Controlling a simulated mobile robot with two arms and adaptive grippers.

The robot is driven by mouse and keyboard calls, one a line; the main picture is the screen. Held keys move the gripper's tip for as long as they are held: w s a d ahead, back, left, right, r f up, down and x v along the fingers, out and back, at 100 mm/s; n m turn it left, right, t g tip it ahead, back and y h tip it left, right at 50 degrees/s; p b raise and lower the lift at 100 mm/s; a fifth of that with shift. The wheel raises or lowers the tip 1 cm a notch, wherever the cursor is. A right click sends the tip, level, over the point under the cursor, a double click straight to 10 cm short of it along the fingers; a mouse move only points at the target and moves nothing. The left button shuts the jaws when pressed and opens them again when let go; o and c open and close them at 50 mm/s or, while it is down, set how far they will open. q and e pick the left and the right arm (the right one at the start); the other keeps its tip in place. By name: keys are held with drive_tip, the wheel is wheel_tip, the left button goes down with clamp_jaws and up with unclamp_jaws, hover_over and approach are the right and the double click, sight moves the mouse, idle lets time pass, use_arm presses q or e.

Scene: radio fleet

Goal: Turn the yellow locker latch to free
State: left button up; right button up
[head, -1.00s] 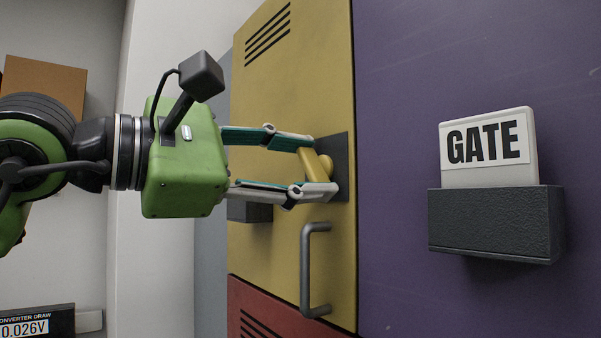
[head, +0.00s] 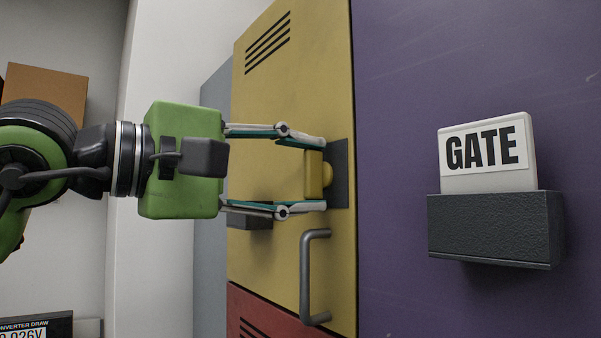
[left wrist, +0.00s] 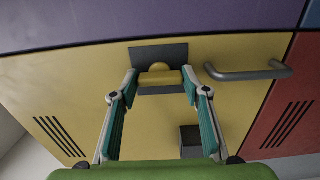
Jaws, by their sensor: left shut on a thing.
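The yellow latch (head: 315,176) is a short bar on a round hub, mounted on a dark grey plate (head: 340,174) at the right edge of the yellow locker door (head: 275,110). Its bar stands upright in the head view. My left gripper (head: 325,175) comes in from the left, its fingers wide apart and shut on the bar's two ends. In the left wrist view the latch (left wrist: 160,78) lies level between the two fingertips, and the plate (left wrist: 158,54) shows behind it. My right gripper is not in view.
A grey door handle (head: 308,278) sticks out just below the latch. A red door (head: 260,315) is beneath. To the right, a purple wall (head: 400,70) carries a dark holder (head: 490,228) with a GATE sign (head: 485,152). A small dark box (head: 249,222) is behind the lower finger.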

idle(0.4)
use_arm(q)
drive_tip(key=o, duration=1.1)
drive_tip(key=v, duration=1.2)
